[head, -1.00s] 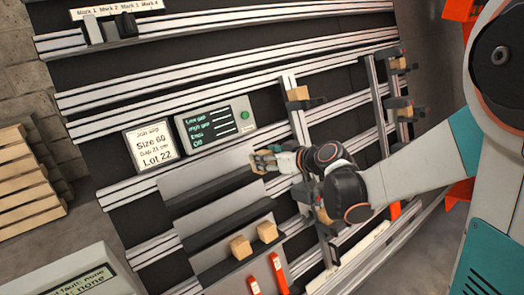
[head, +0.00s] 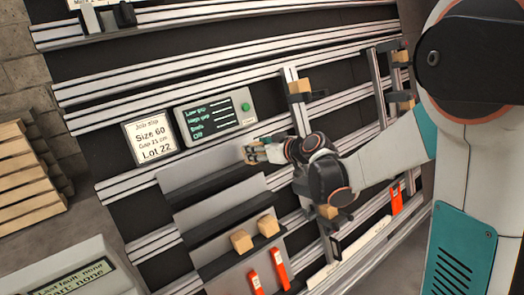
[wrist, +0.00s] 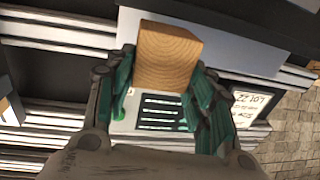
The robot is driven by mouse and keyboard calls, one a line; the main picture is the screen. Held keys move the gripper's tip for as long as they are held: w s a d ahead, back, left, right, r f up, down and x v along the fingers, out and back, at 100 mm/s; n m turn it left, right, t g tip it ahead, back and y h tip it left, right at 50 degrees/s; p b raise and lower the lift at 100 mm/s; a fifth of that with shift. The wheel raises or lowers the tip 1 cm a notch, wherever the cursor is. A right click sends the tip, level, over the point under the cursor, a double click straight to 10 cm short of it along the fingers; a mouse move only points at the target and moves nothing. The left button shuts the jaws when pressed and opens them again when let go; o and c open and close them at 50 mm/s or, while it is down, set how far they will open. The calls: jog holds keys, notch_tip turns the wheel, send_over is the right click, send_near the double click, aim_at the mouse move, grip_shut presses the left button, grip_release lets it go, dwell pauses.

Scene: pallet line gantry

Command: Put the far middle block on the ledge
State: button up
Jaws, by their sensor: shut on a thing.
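My gripper (head: 254,154) is shut on a wooden block (wrist: 167,57). In the wrist view, its green-padded fingers press on both sides of the block. In the head view, the gripper is at the upper right of a grey stepped rack with dark ledges; the upper ledge (head: 205,188) and middle ledge (head: 222,222) look bare. Two wooden blocks, one on the left (head: 241,242) and one on the right (head: 267,225), sit on the lowest ledge (head: 225,262). I cannot tell whether the held block touches the rack.
A job slip (head: 150,136) and a control screen (head: 215,117) with a green button are above the rack. More blocks sit in dark holders on uprights to the right, at the top (head: 300,87) and far right (head: 401,56). Red tags (head: 280,268) hang below the lowest ledge.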

jog(key=shift+w+d+b+x, duration=0.15)
jog(key=shift+b+x, duration=0.55)
jog(key=shift+x, duration=0.8)
jog(key=shift+w+d+b+x, duration=0.15)
jog(key=shift+b+x, duration=0.5)
jog(key=shift+x, duration=0.9)
jog(key=shift+w+a+f+b, duration=0.2)
jog(key=shift+b, duration=0.1)
jog(key=shift+s+d+f+b, duration=0.1)
jog(key=shift+s+f+b, duration=0.05)
jog(key=shift+f+b, duration=0.15)
jog(key=o, duration=1.4)
jog(key=shift+r, duration=0.1)
jog(key=shift+v, duration=5.95)
